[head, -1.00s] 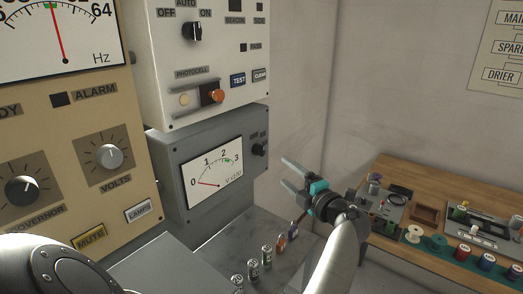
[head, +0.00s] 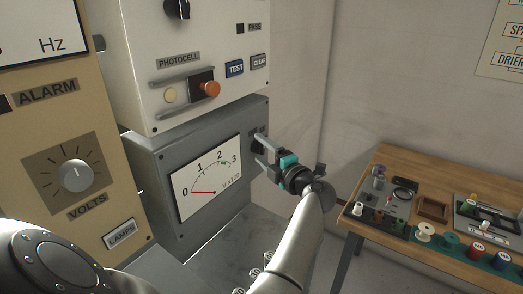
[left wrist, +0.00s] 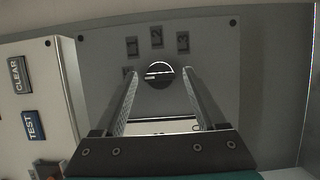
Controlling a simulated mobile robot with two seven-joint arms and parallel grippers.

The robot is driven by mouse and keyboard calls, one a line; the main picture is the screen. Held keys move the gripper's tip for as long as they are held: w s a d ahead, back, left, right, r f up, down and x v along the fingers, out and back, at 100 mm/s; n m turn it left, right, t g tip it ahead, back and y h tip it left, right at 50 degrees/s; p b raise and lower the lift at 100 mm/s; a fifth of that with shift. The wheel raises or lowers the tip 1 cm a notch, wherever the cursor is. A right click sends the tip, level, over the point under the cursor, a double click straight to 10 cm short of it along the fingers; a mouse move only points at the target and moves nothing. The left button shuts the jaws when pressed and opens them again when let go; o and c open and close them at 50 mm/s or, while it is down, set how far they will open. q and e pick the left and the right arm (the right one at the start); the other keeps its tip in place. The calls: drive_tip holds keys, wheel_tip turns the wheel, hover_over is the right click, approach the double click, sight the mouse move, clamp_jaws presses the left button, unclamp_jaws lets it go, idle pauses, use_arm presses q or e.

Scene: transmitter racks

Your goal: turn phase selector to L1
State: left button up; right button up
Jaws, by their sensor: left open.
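The phase selector is a small dark round knob on the grey meter box (head: 160,158). In the left wrist view the knob (left wrist: 159,74) shows with a pale line lying roughly level across it. My left gripper (head: 260,149) is open at the right part of the box face. In the left wrist view its two fingers (left wrist: 159,90) point at the panel with the knob between their tips. I see no grip on the knob. My right gripper is not in view.
The voltage meter (head: 206,177) is left of the gripper. A wooden bench (head: 380,160) with spools stands at right, with open floor between.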

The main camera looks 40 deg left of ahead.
use_arm(q)
drive_tip(key=shift+c, duration=0.6)
clamp_jaws()
drive_tip(key=shift+r+p, duration=0.15)
drive_tip(key=shift+p, duration=0.4)
drive_tip(key=m+p, duration=0.1)
drive_tip(key=p, duration=0.2)
drive_tip(key=m+g+h+p, duration=0.1)
drive_tip(key=m+p, duration=0.1)
drive_tip(key=p, duration=0.2)
drive_tip(key=m+h+p, duration=0.1)
drive_tip(key=m+p, duration=0.1)
drive_tip(key=p, duration=0.2)
drive_tip(key=shift+w+r, duration=0.1)
drive_tip(key=shift+r, duration=0.25)
drive_tip(key=shift+f+m+g+h+p, duration=0.15)
drive_tip(key=shift+m+g+h+p, duration=0.25)
drive_tip(key=shift+m+g+p, duration=0.55)
drive_tip(key=shift+m+t+p, duration=0.25)
drive_tip(key=shift+p, duration=0.05)
